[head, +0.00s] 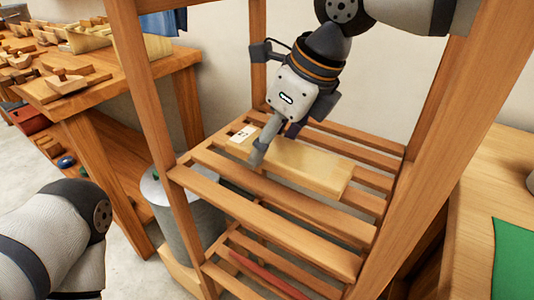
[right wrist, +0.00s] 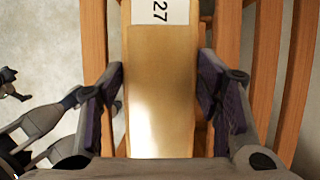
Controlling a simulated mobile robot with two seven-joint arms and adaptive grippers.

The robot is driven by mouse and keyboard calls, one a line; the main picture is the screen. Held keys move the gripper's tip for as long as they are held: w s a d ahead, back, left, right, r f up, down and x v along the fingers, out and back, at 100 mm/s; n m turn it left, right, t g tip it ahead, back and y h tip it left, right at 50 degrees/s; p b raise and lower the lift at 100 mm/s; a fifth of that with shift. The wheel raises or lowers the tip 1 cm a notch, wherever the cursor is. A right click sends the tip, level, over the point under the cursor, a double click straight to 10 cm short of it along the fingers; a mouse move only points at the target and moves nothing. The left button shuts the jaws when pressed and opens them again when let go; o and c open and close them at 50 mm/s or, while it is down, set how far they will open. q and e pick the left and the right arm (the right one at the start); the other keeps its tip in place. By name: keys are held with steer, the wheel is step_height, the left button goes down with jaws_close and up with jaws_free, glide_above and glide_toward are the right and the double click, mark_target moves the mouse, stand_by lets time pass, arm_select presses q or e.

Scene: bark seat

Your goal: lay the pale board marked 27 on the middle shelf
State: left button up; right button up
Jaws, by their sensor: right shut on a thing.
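The pale board (head: 310,168) with a white label lies flat over the slats of the rack's middle shelf (head: 290,200). In the right wrist view the board (right wrist: 158,85) shows its label, reading 27, at the top. My right gripper (head: 275,143) comes from above and is shut on the board across its width. In the right wrist view its dark pads sit at both long edges. I cannot tell whether the board touches the slats or is just above them.
The wooden rack's front posts (head: 157,110) stand close on both sides of the shelf. A lower shelf holds a red strip (head: 268,273). A grey metal drum (head: 185,215) stands left of the rack. A workbench (head: 100,85) with wooden pieces is at the left, and a green sheet (head: 515,260) lies at the right.

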mark_target(343, 174)
steer(key=shift+w+a, duration=0.3)
steer(key=shift+a, duration=0.15)
steer(key=shift+f, duration=1.7)
steer(key=o, duration=1.4)
steer(key=shift+f, duration=0.15)
steer(key=shift+o, duration=0.2)
steer(key=shift+r, duration=0.3)
steer(key=v, duration=0.3)
steer(key=shift+d, duration=0.15)
steer(key=s+d, duration=0.2)
steer(key=d, duration=0.1)
steer(key=s+d, duration=0.2)
steer(key=d, duration=0.1)
steer(key=s+d, duration=0.2)
steer(key=d, duration=0.1)
steer(key=shift+s+d+f+p, duration=0.2)
steer(key=shift+s+d+p, duration=0.1)
steer(key=shift+p, duration=0.1)
